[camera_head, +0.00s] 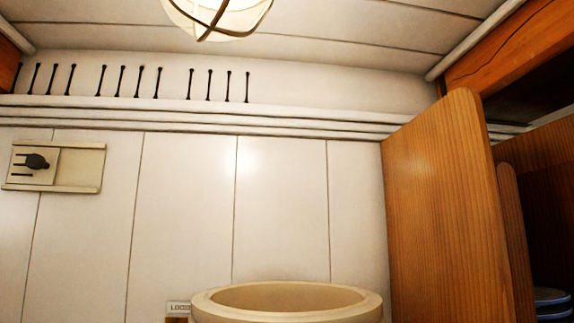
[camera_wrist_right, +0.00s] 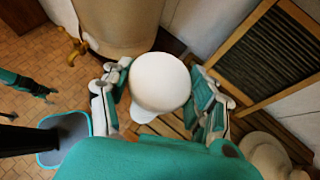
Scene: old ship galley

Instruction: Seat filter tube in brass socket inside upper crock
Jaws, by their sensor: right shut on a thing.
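The filter tube (camera_wrist_right: 160,82) is a white, round-topped piece, seen nearly end-on in the right wrist view. My right gripper (camera_wrist_right: 160,90) is shut on it, with a teal-padded finger at each side. A tan crock (camera_wrist_right: 118,28) with a brass tap (camera_wrist_right: 75,46) stands beyond the tube in that view. In the head view a wide cream crock rim (camera_head: 287,313) shows at the bottom edge. Only part of its inner wall is visible. The brass socket is hidden. Neither gripper shows in the head view.
A slatted wooden surface (camera_wrist_right: 175,130) lies under the tube. A wood-framed ribbed board (camera_wrist_right: 265,55) leans at the right, with pale rounded ware (camera_wrist_right: 268,155) below it. In the head view a wooden panel (camera_head: 445,205) stands right of the crock. A lamp (camera_head: 218,15) hangs overhead.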

